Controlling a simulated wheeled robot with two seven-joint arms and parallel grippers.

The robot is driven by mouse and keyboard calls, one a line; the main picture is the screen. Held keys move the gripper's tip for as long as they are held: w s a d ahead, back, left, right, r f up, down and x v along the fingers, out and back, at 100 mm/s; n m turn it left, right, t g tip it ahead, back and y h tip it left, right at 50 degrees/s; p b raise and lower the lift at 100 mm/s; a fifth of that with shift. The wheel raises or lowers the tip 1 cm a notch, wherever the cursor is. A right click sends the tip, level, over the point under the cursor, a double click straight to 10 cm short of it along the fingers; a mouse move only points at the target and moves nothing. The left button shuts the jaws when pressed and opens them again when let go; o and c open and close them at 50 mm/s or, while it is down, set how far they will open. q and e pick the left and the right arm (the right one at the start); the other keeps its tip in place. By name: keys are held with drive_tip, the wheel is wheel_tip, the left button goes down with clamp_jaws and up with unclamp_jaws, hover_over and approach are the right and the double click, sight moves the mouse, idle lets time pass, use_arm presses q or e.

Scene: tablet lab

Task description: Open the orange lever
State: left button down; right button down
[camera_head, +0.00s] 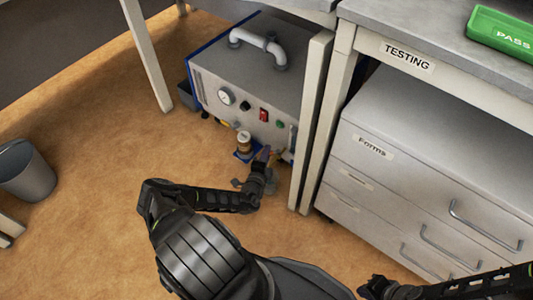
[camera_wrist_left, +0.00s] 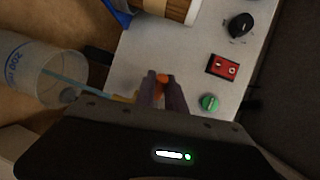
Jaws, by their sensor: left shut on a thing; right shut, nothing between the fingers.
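The orange lever (camera_wrist_left: 162,78) shows as a small orange piece between my left fingertips in the left wrist view, near the front panel of the grey machine (camera_head: 285,95). My left gripper (camera_head: 263,154) is shut on it at the machine's lower front, and its fingertips also show in the left wrist view (camera_wrist_left: 160,86). In the head view the fingers hide the lever, so its angle cannot be told. My right gripper (camera_head: 373,287) is shut and empty at the bottom right of the head view, away from the machine.
The panel carries a gauge (camera_head: 226,96), a red switch (camera_wrist_left: 223,66), a black knob (camera_wrist_left: 241,24) and a green button (camera_wrist_left: 209,102). A brass-coloured cylinder (camera_head: 244,141) sits just left of my left gripper. A clear beaker (camera_wrist_left: 36,70) stands close by. A table leg (camera_head: 313,120) borders the right.

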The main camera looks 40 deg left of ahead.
use_arm(q)
drive_tip(key=shift+a, duration=0.1)
drive_tip(key=c, duration=1.4)
unclamp_jaws()
drive_tip(key=shift+s, duration=0.1)
drive_tip(key=p+v, duration=0.2)
drive_tip(key=v, duration=0.5)
drive_tip(key=shift+s+d+p, duration=0.2)
drive_tip(key=shift+s+p, duration=0.05)
drive_tip(key=shift+p, duration=0.05)
drive_tip(key=shift+r, duration=0.1)
